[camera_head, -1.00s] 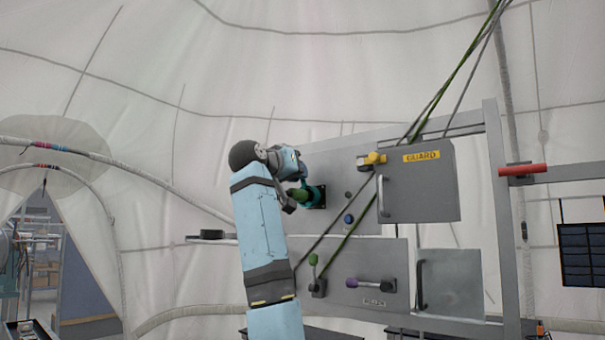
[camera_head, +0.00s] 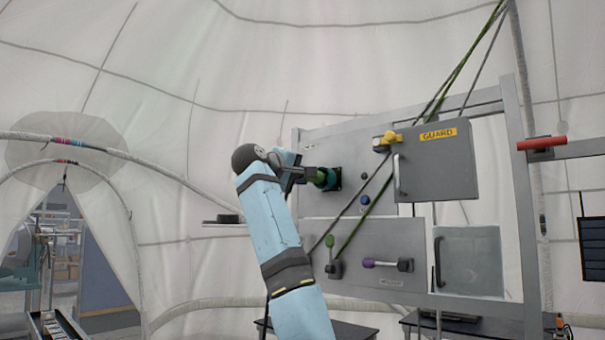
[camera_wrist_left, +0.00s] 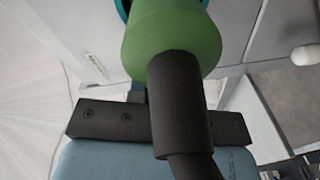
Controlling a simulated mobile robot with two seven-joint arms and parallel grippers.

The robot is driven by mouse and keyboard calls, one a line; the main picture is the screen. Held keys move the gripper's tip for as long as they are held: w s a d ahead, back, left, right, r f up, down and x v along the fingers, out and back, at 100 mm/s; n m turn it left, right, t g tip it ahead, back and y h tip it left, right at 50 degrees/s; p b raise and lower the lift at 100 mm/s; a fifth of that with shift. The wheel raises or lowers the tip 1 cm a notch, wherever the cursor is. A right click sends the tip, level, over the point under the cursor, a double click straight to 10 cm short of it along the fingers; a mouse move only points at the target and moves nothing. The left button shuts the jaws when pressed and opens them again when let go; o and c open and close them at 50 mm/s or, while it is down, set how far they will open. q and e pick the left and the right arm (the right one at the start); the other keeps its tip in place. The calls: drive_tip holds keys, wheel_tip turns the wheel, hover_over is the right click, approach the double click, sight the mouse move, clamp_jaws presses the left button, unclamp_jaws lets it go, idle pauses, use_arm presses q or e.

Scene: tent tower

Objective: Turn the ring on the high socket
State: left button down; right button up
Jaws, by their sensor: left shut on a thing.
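The high socket is on the upper left of the grey panel (camera_head: 318,139), with a teal ring (camera_head: 331,179) around it. A green plug (camera_head: 315,174) sits in the ring. In the left wrist view the plug (camera_wrist_left: 172,40) fills the upper middle, its black rear sleeve (camera_wrist_left: 180,105) runs down, and a bit of teal ring (camera_wrist_left: 122,6) shows behind it. My left gripper (camera_head: 306,175) is right at the plug and ring. Its jaws look closed on the ring, but the plug hides the fingertips and the exact contact. My right gripper is out of view.
A yellow handle (camera_head: 387,141) and the GUARD door (camera_head: 440,170) are right of the socket. Slanting cords (camera_head: 440,95) cross the panel. A small shelf (camera_head: 222,223) is left of the panel.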

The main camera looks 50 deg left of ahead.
use_arm(q)
drive_tip(key=shift+f+n+b, duration=0.35)
drive_tip(key=shift+f+n, duration=0.45)
drive_tip(key=shift+n, duration=0.3)
drive_tip(key=shift+w+f, duration=0.1)
drive_tip(key=c, duration=1.1)
unclamp_jaws()
drive_tip(key=shift+s, duration=0.2)
drive_tip(key=shift+s, duration=0.35)
drive_tip(key=s+d+b, duration=0.1)
drive_tip(key=s+b, duration=0.3)
drive_tip(key=s, duration=0.9)
drive_tip(key=shift+d+r, duration=0.2)
drive_tip(key=shift+r, duration=0.2)
drive_tip(key=shift+w, duration=0.1)
